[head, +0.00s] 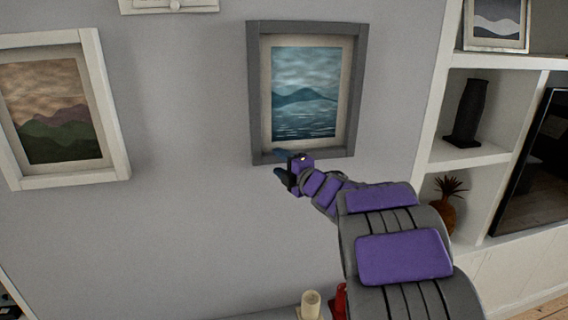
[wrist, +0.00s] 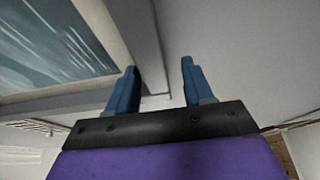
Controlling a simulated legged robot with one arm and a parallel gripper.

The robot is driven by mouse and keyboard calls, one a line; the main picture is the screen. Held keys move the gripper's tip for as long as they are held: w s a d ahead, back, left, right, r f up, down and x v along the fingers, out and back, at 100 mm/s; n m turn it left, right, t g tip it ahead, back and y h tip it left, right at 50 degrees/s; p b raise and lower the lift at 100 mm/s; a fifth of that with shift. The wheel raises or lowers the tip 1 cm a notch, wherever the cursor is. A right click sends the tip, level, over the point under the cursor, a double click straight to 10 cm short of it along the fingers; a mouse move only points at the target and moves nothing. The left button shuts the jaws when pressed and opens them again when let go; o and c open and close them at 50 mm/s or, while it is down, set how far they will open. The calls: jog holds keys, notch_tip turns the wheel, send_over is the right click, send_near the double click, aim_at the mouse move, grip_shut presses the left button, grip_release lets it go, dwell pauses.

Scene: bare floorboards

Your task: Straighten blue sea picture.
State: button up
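The blue sea picture (head: 304,95) hangs on the wall in a grey frame (head: 258,100), with a pale mat around the print. In the head view it looks close to upright; any small tilt is hard to tell. My gripper (head: 282,164) is at the frame's lower left edge, covering a bit of it. In the wrist view my gripper (wrist: 158,66) has its two blue fingers apart with nothing held between them. The left finger overlaps the corner of the frame (wrist: 120,35), and the right finger is over bare wall. Whether a finger touches the frame I cannot tell.
A white-framed mountain picture (head: 57,110) hangs tilted at the left. At the right, a white shelf unit (head: 435,110) holds a dark vase (head: 468,113), a pineapple ornament (head: 448,205) and another picture (head: 496,22). A candle (head: 311,304) stands below. The wall between the pictures is clear.

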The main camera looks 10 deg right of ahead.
jog(key=shift+r, duration=0.15)
jog(key=shift+s+d, duration=0.3)
jog(key=shift+s, duration=0.1)
jog(key=v, duration=1.6)
jog(key=shift+s+a, duration=0.15)
jog(key=shift+s, duration=0.1)
jog(key=s+d+f+m+g+h+b, duration=0.3)
jog(key=s+d+f+m+h+b, duration=0.15)
jog(key=d+f+m+h, duration=0.6)
jog(key=s+a+f+m+g+h+b, duration=0.1)
jog(key=s+a+f+m+g+b, duration=0.25)
jog(key=s+f+m+g, duration=0.45)
jog(key=s+a+f+m+g+y+b, duration=0.1)
jog(key=s+a+f+g, duration=0.1)
jog(key=s+a, duration=0.3)
jog(key=s+a+f+m+g+y+b, duration=0.1)
jog(key=s+a+f, duration=0.4)
jog(key=s, duration=0.6)
jog(key=s+a+f+m+g+y+b, duration=0.1)
jog(key=s+a+f+m+g+y, duration=0.1)
jog(key=s+a+f+g, duration=0.2)
jog(key=shift+s+a+f+y, duration=0.1)
jog(key=shift+s+a, duration=0.2)
jog(key=shift+s, duration=0.45)
jog(key=shift+s+a+y, duration=0.1)
jog(key=shift+s+a, duration=0.25)
jog(key=shift+s, duration=0.4)
jog(key=shift+s+a+y, duration=0.1)
jog(key=shift+s+a, duration=0.2)
jog(key=shift+s, duration=0.45)
